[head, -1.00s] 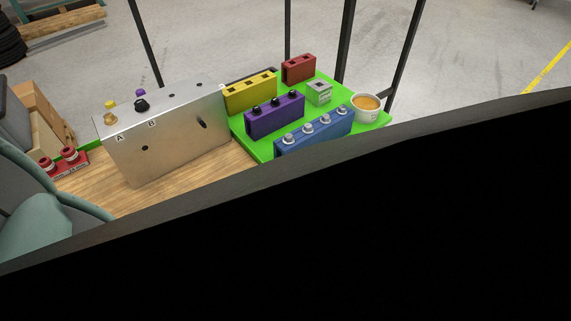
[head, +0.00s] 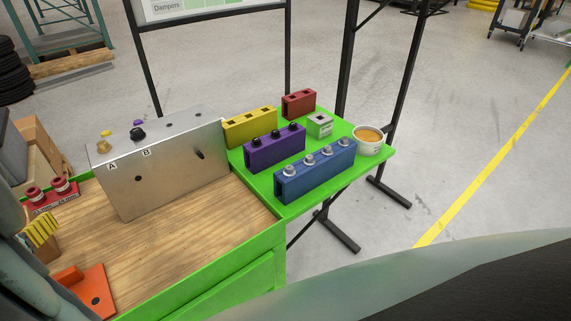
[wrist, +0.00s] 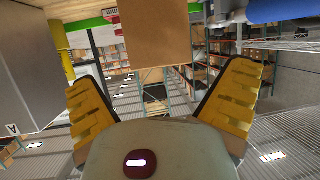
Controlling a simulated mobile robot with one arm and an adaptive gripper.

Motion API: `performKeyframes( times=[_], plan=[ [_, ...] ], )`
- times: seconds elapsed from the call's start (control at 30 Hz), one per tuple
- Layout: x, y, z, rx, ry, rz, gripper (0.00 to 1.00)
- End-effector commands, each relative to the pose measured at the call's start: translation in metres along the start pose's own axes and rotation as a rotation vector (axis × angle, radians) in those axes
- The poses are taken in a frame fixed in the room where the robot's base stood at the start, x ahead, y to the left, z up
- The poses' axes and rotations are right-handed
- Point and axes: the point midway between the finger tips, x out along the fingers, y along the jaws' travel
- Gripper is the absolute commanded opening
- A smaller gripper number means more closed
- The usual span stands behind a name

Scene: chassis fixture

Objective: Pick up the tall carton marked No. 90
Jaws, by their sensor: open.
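A plain brown cardboard face (wrist: 155,35) shows at the top middle of the wrist view, beyond and between my fingers, with a gap to them. I read no number on it and cannot tell whether it is the No. 90 carton. A yellow ribbed finger (head: 40,228) shows at the left edge of the head view.
A metal box (head: 165,165) marked A and B stands on the wooden bench top (head: 205,235). Blue (head: 315,172), purple (head: 275,148), yellow and red blocks and a cup (head: 369,140) stand on the green shelf. An orange plate (head: 85,290) lies at front left.

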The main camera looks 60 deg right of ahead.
Motion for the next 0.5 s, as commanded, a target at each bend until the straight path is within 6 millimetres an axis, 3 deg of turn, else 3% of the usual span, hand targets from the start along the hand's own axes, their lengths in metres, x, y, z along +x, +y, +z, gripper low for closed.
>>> performKeyframes(
  times=[0.5],
  plan=[
    [0.045, 0.001, -0.004, 0.002, 0.001, 0.006, 1.00]
  ],
)
